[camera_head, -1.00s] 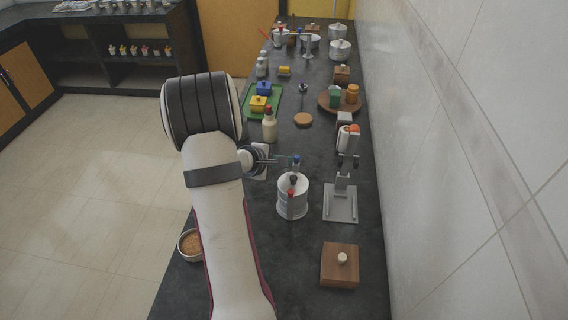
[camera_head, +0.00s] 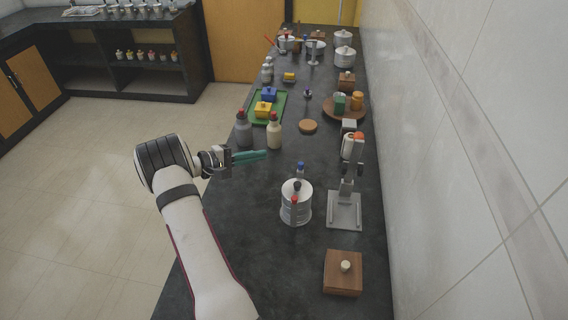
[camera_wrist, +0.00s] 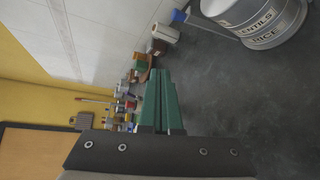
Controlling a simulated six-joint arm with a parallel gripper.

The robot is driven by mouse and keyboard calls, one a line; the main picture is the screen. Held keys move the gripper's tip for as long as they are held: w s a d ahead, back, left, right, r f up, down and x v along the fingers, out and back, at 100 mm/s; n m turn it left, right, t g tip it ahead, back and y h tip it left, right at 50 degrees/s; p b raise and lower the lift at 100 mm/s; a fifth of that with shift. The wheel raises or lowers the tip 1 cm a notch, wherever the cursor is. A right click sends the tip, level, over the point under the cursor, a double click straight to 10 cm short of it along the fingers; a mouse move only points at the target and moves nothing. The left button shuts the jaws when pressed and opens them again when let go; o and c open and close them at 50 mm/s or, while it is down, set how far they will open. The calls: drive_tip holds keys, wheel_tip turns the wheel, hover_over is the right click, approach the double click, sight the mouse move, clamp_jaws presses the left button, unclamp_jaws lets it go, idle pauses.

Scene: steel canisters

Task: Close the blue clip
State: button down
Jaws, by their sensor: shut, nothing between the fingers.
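A steel canister (camera_head: 296,212) stands on the dark counter. Its blue clip (camera_head: 300,168) sticks up at the far side. In the wrist view the blue clip (camera_wrist: 180,15) stands out from the canister (camera_wrist: 262,18) on a thin metal lever, apart from its wall. A black clip (camera_head: 297,186) and a red clip (camera_head: 294,199) show at the canister top in the head view. My gripper (camera_head: 265,154) has teal fingers, shut and empty, left of the canister and apart from the blue clip. The fingers also show in the wrist view (camera_wrist: 162,72).
Two bottles (camera_head: 274,132) (camera_head: 244,130) stand just behind my gripper. A grey stand (camera_head: 344,208) is right of the canister, and a wooden box (camera_head: 343,272) is in front. A tiled wall (camera_head: 470,130) bounds the right. Counter between gripper and canister is clear.

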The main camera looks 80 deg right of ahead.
sight(299, 163)
drive_tip(key=s+d+f+m+g, duration=0.1)
drive_tip(key=s+f+m+g, duration=0.1)
drive_tip(key=s, duration=0.7)
drive_tip(key=shift+s+d+f+y, duration=0.15)
drive_tip(key=shift+d+f+y, duration=0.1)
drive_tip(key=shift+y, duration=0.15)
drive_tip(key=shift+a+r+m+h, duration=0.15)
drive_tip(key=shift+a+m+h, duration=0.15)
drive_tip(key=shift+a+m, duration=0.45)
drive_tip(key=shift+a+g, duration=0.3)
drive_tip(key=shift+a, duration=0.2)
